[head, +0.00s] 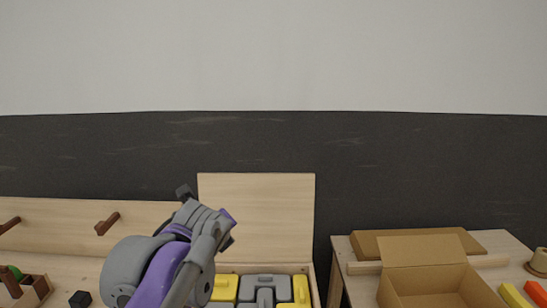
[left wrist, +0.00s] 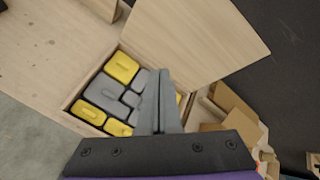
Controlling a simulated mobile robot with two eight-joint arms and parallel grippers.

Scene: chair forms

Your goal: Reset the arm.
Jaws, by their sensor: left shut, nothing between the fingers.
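My left arm (head: 165,268), purple and grey, rises from the bottom of the head view in front of the workbench. My left gripper shows in the left wrist view (left wrist: 160,75), with its grey fingers together and nothing between them. In that view the fingers overlap part of an open wooden box (left wrist: 68,101) holding yellow and grey blocks. Its raised lid (head: 256,215) stands behind it in the head view. The gripper's height above the box is hard to tell. My right gripper is in neither view.
On the right, an open cardboard box (head: 424,250) stands on a wooden table (head: 362,291). Yellow and orange pieces (head: 514,296) lie beside it. On the left are wooden pegs (head: 107,223), a small dark cube (head: 80,299) and a brown bin (head: 39,286). A dark wall panel stands behind.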

